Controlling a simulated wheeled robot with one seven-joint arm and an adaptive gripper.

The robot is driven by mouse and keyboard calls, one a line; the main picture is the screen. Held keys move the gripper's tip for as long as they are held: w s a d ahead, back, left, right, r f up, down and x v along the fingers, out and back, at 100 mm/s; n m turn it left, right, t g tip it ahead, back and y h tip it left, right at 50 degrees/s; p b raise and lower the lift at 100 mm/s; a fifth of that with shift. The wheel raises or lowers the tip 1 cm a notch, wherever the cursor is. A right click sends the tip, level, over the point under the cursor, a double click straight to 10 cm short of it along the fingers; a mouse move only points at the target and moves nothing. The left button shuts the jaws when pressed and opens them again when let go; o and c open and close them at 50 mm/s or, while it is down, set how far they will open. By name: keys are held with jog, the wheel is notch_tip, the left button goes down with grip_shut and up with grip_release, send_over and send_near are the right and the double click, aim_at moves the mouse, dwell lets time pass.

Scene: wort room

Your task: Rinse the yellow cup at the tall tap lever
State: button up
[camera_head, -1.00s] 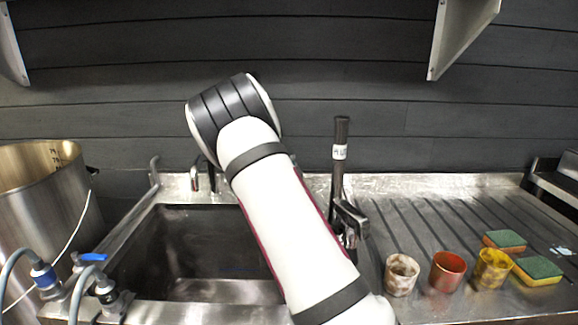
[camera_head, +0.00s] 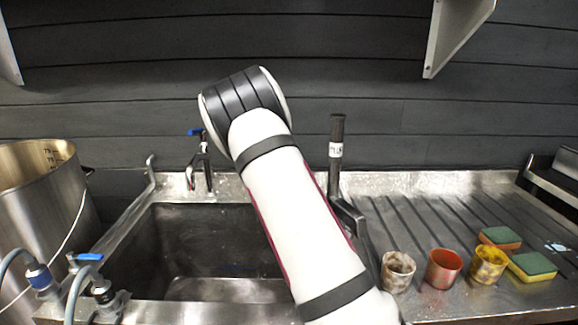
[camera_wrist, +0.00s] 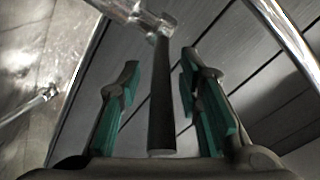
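The yellow cup (camera_head: 488,266), stained with dark patches, stands upright on the drainboard at the right in the head view. A tall dark post with a white label (camera_head: 336,150) rises behind the sink, right of my arm. In the wrist view, my gripper (camera_wrist: 160,85) has its two teal-padded fingers apart. A dark rod (camera_wrist: 161,100) joined to a shiny metal fitting shows between them, touching neither finger visibly; I cannot tell its depth. It looks like a tap lever. My gripper is hidden behind my arm in the head view. No cup is in it.
A red cup (camera_head: 443,269) and a whitish stained cup (camera_head: 398,272) stand left of the yellow one. Sponges (camera_head: 533,267) lie to its right. The steel sink (camera_head: 165,250) looks empty where visible. A blue-handled tap (camera_head: 200,165) stands behind it; a large pot (camera_head: 40,205) stands left.

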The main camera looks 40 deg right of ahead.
jog(key=v, duration=1.2)
